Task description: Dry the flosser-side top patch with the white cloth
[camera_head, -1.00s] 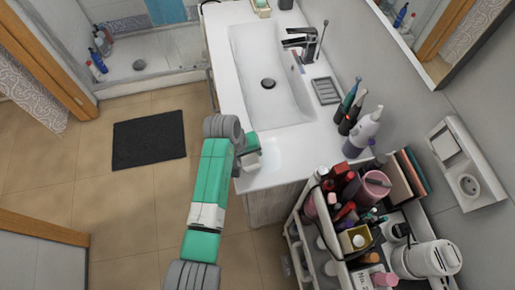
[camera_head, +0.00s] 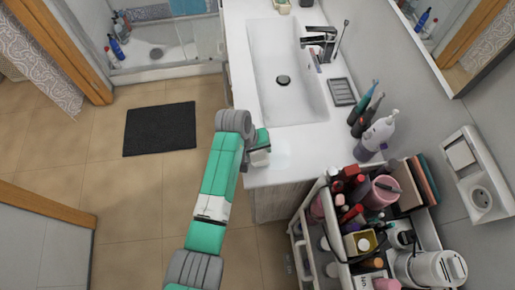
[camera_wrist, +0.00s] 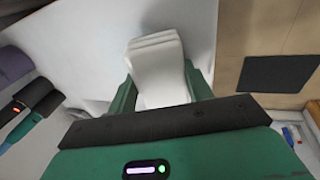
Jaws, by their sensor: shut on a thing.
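My gripper (camera_head: 260,146) is shut on the folded white cloth (camera_head: 260,158), at the near left edge of the white countertop (camera_head: 300,150). In the wrist view the cloth (camera_wrist: 158,65) stands between the two green fingers. I cannot tell whether it touches the countertop. A faint patch (camera_head: 282,160) shows on the countertop just right of the cloth. The white flosser (camera_head: 378,134) with a purple-grey base stands to the right, against the wall; its base (camera_wrist: 12,65) shows at the left of the wrist view.
Two electric toothbrushes (camera_head: 364,110) and a soap dish (camera_head: 341,92) stand beside the sink (camera_head: 290,90). A crowded cosmetics cart (camera_head: 300,228) stands in front of the counter at the right. The countertop between cloth and flosser is clear.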

